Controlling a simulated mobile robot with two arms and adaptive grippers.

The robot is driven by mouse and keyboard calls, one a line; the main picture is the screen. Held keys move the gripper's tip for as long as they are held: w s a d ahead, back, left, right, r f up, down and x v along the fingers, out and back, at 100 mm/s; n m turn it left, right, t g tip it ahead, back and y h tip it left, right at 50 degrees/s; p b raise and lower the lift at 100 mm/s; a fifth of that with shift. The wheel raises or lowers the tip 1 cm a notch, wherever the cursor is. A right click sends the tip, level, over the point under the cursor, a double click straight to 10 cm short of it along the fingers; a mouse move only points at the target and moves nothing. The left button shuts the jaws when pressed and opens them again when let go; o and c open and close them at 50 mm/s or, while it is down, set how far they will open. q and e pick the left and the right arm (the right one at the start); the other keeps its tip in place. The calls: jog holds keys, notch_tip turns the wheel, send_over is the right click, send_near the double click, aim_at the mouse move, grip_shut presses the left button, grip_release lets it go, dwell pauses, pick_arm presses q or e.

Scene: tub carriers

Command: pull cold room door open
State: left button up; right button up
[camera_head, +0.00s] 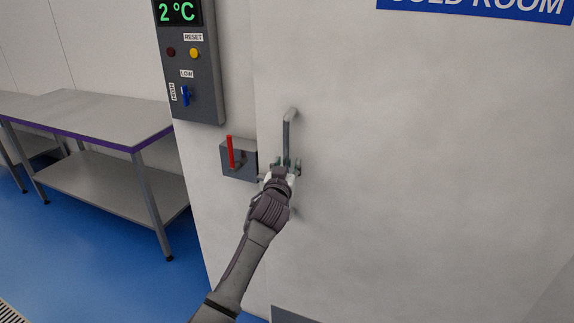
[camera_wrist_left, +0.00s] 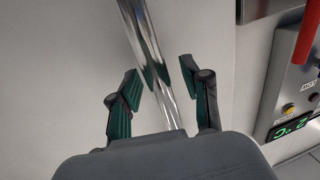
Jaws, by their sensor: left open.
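The cold room door (camera_head: 420,180) is a large pale panel that fills the right of the head view. Its vertical metal handle (camera_head: 288,130) stands near the door's left edge. My left gripper (camera_head: 281,168) is at the lower part of the handle. In the left wrist view the shiny handle bar (camera_wrist_left: 150,50) runs between the two fingers of the open left gripper (camera_wrist_left: 157,88). The fingers stand on either side of the bar, and I see a gap at the left finger. The door's left edge looks flush with the frame. My right gripper is not in view.
A grey box with a red lever (camera_head: 231,152) sits on the wall just left of the handle. Above it hangs a control panel (camera_head: 190,70) reading 2 °C. A steel table (camera_head: 95,118) stands at the left on open blue floor (camera_head: 85,260).

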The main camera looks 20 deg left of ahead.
pick_arm(q)
grip_shut()
jog(key=shift+d+f, duration=0.1)
dwell(0.4)
